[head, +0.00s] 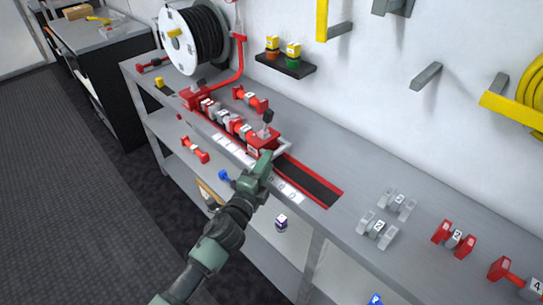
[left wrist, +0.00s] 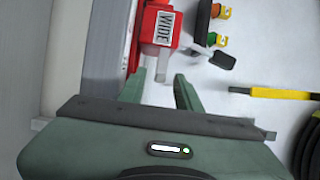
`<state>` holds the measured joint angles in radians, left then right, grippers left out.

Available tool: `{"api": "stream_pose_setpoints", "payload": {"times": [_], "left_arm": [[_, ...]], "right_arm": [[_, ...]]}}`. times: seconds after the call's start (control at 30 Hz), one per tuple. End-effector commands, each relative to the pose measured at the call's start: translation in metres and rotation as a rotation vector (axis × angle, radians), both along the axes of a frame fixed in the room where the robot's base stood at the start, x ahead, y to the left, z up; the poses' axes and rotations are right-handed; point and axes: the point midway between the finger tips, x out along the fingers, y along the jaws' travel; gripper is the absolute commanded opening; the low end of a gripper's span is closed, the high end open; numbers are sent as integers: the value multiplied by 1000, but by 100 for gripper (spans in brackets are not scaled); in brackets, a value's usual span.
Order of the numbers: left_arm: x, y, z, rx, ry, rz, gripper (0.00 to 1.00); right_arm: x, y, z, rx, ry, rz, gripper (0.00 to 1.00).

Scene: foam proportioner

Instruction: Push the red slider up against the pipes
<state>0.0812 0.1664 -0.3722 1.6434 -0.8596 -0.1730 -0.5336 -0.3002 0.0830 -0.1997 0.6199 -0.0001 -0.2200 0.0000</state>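The red slider (head: 262,141), a red block with a black knob on top, stands on the bench rail at the right end of the row of pipes (head: 226,119). It looks close to the last pipe; I cannot tell whether they touch. In the left wrist view, a red block labelled "WIDE" (left wrist: 158,28) is just beyond my fingers. My left gripper (head: 267,157) is at the slider's front right side, near a pale bar. My right gripper is not in view.
A red-edged dark track (head: 311,183) lies empty to the right of the slider. Grey pipe pieces (head: 378,230) and red ones (head: 453,238) lie farther right on the bench.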

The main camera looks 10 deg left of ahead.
Motion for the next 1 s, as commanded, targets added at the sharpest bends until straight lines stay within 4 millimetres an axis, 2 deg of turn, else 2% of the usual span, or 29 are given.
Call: {"api": "stream_pose_setpoints", "payload": {"times": [0.1,0.27,0.8,0.9,1.0], "left_arm": [[-18,5,-1,1,1,1,34],[-31,9,0,0,1,2,34],[-33,10,0,-7,5,7,34],[-38,21,-4,-68,46,55,34],[-54,46,-16,-207,147,168,34]], "right_arm": [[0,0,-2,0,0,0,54],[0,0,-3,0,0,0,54],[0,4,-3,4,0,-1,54],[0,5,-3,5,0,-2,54],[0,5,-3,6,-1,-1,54]]}}
